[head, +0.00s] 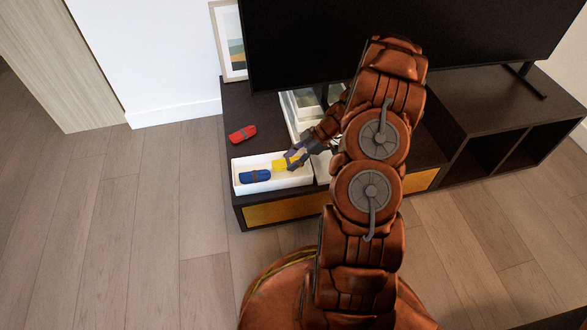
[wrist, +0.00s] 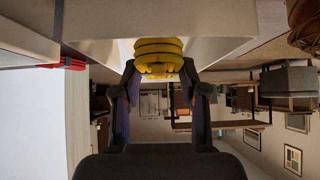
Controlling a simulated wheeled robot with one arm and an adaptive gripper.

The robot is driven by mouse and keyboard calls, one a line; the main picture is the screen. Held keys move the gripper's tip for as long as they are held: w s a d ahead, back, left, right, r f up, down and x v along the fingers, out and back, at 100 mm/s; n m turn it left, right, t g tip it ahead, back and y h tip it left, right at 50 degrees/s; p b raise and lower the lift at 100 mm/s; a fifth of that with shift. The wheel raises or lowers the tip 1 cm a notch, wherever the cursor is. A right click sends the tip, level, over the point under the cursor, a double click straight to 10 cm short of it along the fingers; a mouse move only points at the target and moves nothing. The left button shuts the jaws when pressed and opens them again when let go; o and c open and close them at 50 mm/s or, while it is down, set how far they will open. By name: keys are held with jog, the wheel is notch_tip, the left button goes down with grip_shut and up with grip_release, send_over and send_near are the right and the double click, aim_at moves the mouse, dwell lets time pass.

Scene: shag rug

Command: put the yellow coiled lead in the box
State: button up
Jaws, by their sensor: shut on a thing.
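The yellow coiled lead (head: 279,166) is at my gripper's fingertips, over the right part of the white box (head: 243,188) in the head view. In the wrist view the yellow coiled lead (wrist: 158,58) sits between the two fingers of my gripper (wrist: 160,82), which is shut on it. A white wall of the box (wrist: 215,50) is close beside the lead there. A blue coiled lead (head: 255,176) lies in the left part of the box. I cannot tell whether the yellow lead touches the box floor.
A red coiled lead (head: 242,133) lies on the dark cabinet (head: 245,105) behind the box; its red also shows in the wrist view (wrist: 66,64). A large dark television (head: 400,30) stands on the cabinet. A white object (head: 298,115) stands behind my gripper. A framed picture (head: 229,45) leans at the wall.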

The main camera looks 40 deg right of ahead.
jog(key=shift+f+b, duration=0.55)
jog(key=shift+f, duration=1.35)
jog(key=shift+f, duration=0.15)
jog(key=o, duration=1.3)
jog(key=shift+c, duration=0.2)
